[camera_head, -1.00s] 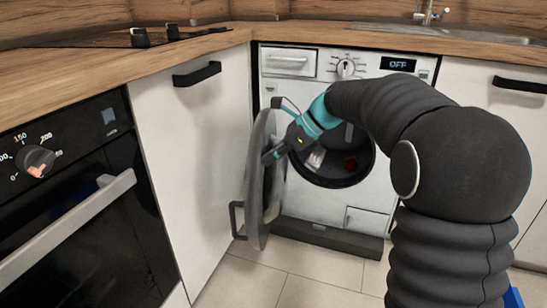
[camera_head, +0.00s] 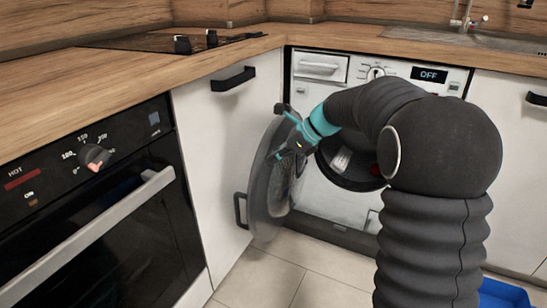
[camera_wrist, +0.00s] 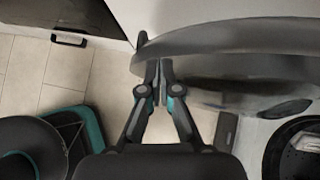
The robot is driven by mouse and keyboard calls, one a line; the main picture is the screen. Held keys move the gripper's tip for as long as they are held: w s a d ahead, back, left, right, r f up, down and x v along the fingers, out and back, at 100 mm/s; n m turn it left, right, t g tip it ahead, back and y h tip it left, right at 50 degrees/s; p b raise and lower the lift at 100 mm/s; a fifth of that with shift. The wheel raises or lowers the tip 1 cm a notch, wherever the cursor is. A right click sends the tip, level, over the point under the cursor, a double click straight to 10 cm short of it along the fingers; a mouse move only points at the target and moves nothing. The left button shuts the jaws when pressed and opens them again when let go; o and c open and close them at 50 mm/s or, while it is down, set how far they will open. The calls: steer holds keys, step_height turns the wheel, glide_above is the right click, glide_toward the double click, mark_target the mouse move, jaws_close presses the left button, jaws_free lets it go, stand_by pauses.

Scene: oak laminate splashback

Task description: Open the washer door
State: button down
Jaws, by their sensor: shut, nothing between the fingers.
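The washer (camera_head: 322,207) is white, built in under the counter, and its display reads OFF. Its round door (camera_head: 263,190) stands swung wide open to the left, near the white cabinet front. The drum opening (camera_head: 345,160) shows, partly behind my arm, with something pale and something red inside. My gripper (camera_head: 282,153) is at the inner side of the door, near its upper part. In the wrist view my gripper (camera_wrist: 158,82) is shut with nothing between its fingers, and its tips are close to the door rim (camera_wrist: 215,38). I cannot tell whether they touch.
A black oven (camera_head: 90,215) with a long bar handle stands at the left. A white cabinet (camera_head: 215,150) with black handles is behind the door. A blue bin (camera_head: 505,294) is on the floor at the lower right. Tiled floor (camera_head: 290,272) is clear in front.

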steer(key=s+d+r+p, duration=0.1)
steer(key=s+d+r, duration=0.1)
steer(key=d+r, duration=0.25)
steer(key=s+d+r+p, duration=0.2)
steer(key=s+d+r, duration=0.1)
steer(key=d, duration=0.3)
steer(key=s+d+f+n+h, duration=0.35)
steer(key=s+f+n, duration=0.4)
steer(key=n, duration=0.25)
steer(key=s+r+n+t+h+p, duration=0.1)
steer(key=s+n, duration=0.4)
steer(key=s, duration=0.6)
steer(key=s+a+r+n+t+h, duration=0.1)
steer(key=s+r+n+t+h, duration=0.1)
steer(key=s+n, duration=0.4)
steer(key=s+r+h, duration=0.1)
steer(key=s+h, duration=0.1)
steer(key=s, duration=0.3)
steer(key=shift+s+a+p, duration=0.15)
steer(key=shift+s+p, duration=0.2)
steer(key=shift+s, duration=0.05)
